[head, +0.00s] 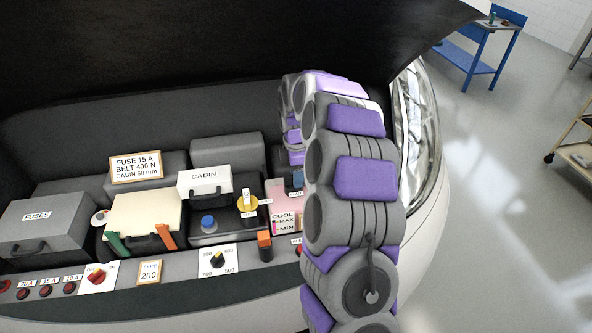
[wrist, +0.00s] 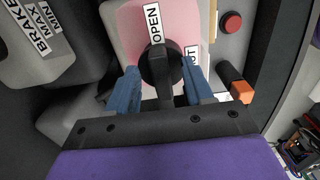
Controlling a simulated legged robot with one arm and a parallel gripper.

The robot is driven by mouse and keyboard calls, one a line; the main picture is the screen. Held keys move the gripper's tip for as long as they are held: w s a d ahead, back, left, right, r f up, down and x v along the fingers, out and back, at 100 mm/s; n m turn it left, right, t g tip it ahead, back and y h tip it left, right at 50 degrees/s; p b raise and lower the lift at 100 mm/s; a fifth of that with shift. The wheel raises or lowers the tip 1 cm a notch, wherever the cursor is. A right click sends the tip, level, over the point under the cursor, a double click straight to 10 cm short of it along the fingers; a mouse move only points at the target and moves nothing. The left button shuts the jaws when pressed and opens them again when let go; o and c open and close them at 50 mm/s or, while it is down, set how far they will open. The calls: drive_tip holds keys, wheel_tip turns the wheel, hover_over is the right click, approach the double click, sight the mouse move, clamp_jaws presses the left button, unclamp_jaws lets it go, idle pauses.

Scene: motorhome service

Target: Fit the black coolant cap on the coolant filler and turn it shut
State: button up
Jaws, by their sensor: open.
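The black coolant cap (wrist: 160,64) appears in the wrist view over the pink coolant tank (wrist: 130,22), apparently at its filler. Its dark bar points down the picture, between my fingers. A label OPEN (wrist: 153,24) stands above the cap, and a partly hidden label ending in UT (wrist: 192,57) is to its right. My gripper (wrist: 164,85) is open, one blue finger on each side of the cap's bar, with gaps visible. How firmly the cap sits is hidden. In the head view the pink tank (head: 283,199) shows beside my arm, which hides the cap; a blue part of my gripper (head: 297,179) shows above it.
An orange-tipped black part (wrist: 240,91) and a red button (wrist: 231,22) are close right of my gripper. A grey brake reservoir (wrist: 40,45) is at left. In the head view, a yellow cap (head: 246,203) and blue cap (head: 208,222) stand left of the tank. The raised hood (head: 200,45) overhangs.

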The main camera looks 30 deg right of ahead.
drive_tip(key=shift+c, duration=0.2)
clamp_jaws()
idle(0.5)
drive_tip(key=m, duration=0.3)
drive_tip(key=shift+s+r+m+p, duration=0.1)
drive_tip(key=shift+s+m+p, duration=0.1)
drive_tip(key=shift+m+p, duration=0.15)
drive_tip(key=m, duration=0.3)
drive_tip(key=shift+s+a+m, duration=0.1)
drive_tip(key=shift+m, duration=0.15)
drive_tip(key=shift+p, duration=0.3)
drive_tip(key=m, duration=0.3)
drive_tip(key=m+p, duration=0.1)
drive_tip(key=m, duration=0.2)
drive_tip(key=shift+s+a+m, duration=0.15)
drive_tip(key=shift+a+m, duration=0.05)
drive_tip(key=shift+m, duration=0.2)
